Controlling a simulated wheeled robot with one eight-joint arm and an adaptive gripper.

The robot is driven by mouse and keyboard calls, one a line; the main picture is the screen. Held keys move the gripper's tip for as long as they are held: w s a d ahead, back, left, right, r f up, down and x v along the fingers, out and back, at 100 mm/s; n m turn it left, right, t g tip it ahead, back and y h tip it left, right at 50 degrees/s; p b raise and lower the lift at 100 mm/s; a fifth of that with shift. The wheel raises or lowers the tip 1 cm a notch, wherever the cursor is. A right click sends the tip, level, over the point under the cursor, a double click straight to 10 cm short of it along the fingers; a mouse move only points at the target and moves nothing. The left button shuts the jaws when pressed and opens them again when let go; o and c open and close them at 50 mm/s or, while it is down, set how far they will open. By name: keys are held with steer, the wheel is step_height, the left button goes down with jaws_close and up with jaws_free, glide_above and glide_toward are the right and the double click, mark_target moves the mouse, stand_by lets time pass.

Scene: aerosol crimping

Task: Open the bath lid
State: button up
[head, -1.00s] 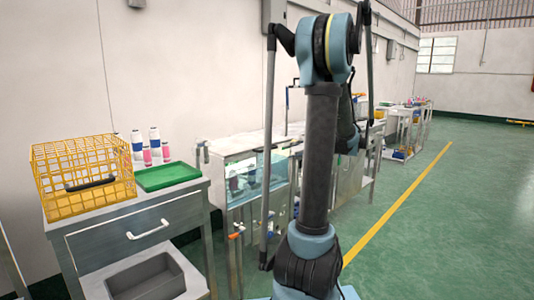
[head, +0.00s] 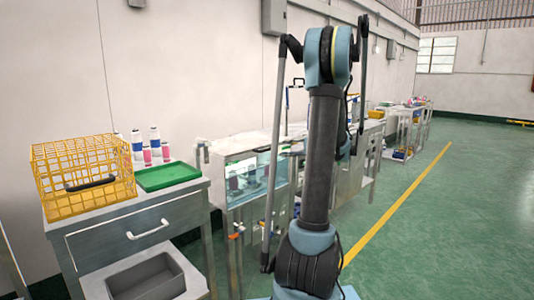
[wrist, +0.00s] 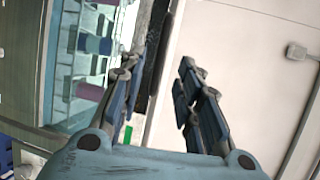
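The bath (head: 250,180) is a metal-framed tank with a clear front, left of my arm in the head view. Its top (head: 240,143) looks pale and flat; I cannot clearly tell the lid from the rest of the top. In the wrist view the bath's clear side (wrist: 88,60) shows at the left, with dark and purple items behind it. A dark narrow strip (wrist: 154,60) runs beside it; I cannot tell whether it is the lid's edge or handle. My gripper (wrist: 158,66) is open, its fingers apart on either side of this strip. My arm hides the gripper in the head view.
A yellow wire basket (head: 85,175), several bottles (head: 145,145) and a green tray (head: 168,176) stand on a metal table at the left. A grey bin (head: 145,278) sits below. The wall is close behind the bath. Green floor (head: 450,220) is clear at the right.

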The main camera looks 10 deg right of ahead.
mark_target(269, 149)
steer(key=x, duration=0.9)
steer(key=shift+s, duration=0.1)
jaws_close()
steer(key=shift+a, duration=0.2)
steer(key=shift+r, duration=0.1)
